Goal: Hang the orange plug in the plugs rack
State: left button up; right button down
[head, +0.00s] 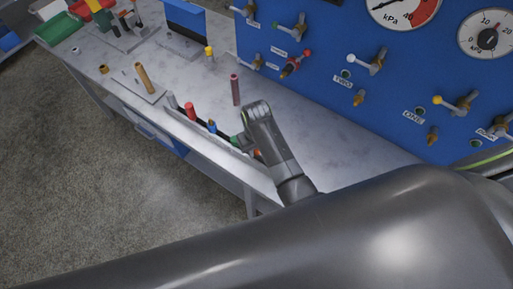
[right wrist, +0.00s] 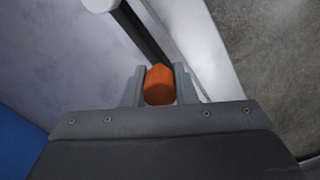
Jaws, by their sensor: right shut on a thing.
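The orange plug (right wrist: 158,86) is between the two fingers of my right gripper (right wrist: 159,82), which is shut on it. In the head view a small orange bit (head: 257,153) shows beside my right gripper (head: 250,146); the rest is hidden. The plugs rack is a dark strip with a pale front rail (head: 220,139) along the table's front edge. In the right wrist view the dark strip (right wrist: 138,28) runs up to the held plug. I cannot tell whether the plug is in a slot or above the rack. My left gripper is not in view.
Grey, red (head: 190,111) and blue (head: 212,127) plugs stand along the rack, with a green one (head: 236,140) close to my right gripper. A dark red rod (head: 235,89) stands behind. A blue panel (head: 330,75) with valves and gauges borders the table's back.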

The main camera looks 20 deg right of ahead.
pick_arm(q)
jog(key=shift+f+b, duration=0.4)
pick_arm(e)
jog(key=shift+f, duration=0.95)
jog(key=c, duration=1.1)
grip_release()
